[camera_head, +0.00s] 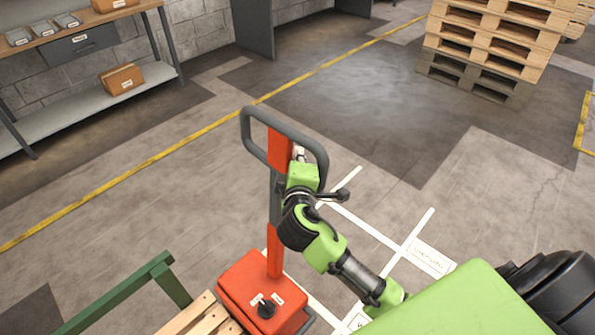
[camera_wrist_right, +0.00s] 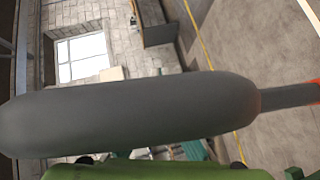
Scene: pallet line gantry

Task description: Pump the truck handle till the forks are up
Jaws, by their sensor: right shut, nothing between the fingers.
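The truck handle is a dark grey loop (camera_head: 253,142) on an orange and grey shaft (camera_head: 274,250), standing roughly upright. It rises from the orange pump body (camera_head: 245,285) of the pallet truck at the bottom. My right gripper (camera_head: 300,154) is at the right part of the loop, shut with nothing between its fingers; its fingertips are partly hidden. In the right wrist view a thick grey grip bar (camera_wrist_right: 130,112) crosses close in front of the camera, and the fingers do not show. The forks are not visible. My left gripper is not in view.
A wooden pallet edge (camera_head: 200,318) and a green rail (camera_head: 115,293) lie at the bottom left. A shelf bench (camera_head: 85,105) with boxes stands at the upper left. Stacked pallets (camera_head: 490,45) stand at the upper right. The floor between is clear, with yellow and white lines.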

